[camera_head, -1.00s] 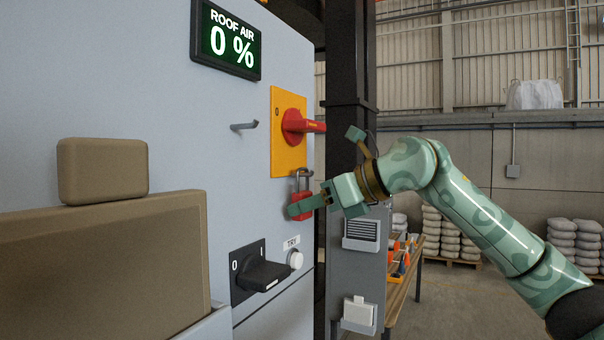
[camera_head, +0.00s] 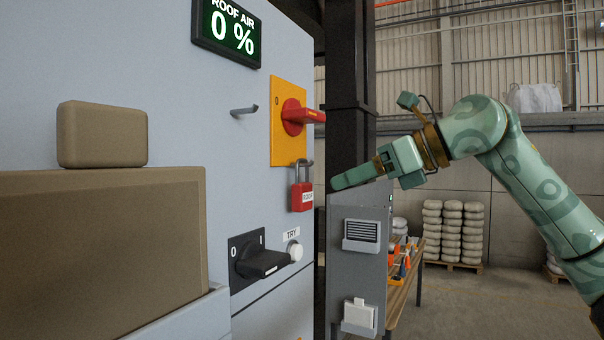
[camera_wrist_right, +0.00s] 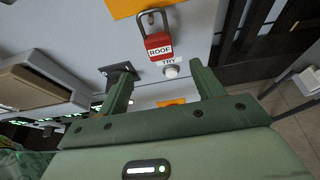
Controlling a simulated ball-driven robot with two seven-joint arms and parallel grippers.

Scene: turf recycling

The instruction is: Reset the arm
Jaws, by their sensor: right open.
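My right gripper (camera_head: 362,177) is at the right of the panel in the head view, apart from it. In the right wrist view my right gripper (camera_wrist_right: 160,83) shows two green fingers spread wide with nothing between them. A red padlock (camera_head: 302,197) with a white label hangs from the yellow switch plate (camera_head: 288,148) by its shackle. The padlock (camera_wrist_right: 158,46) also shows in the right wrist view, beyond the fingertips, with its label reading ROOF. My left gripper is not in view.
The grey panel carries a red rotary handle (camera_head: 299,117), a black switch (camera_head: 262,263), a white TRY button (camera_head: 295,252) and a peg (camera_head: 244,111). A display (camera_head: 227,32) reads 0 %. A brown box (camera_head: 105,255) blocks the lower left. Open floor lies at right.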

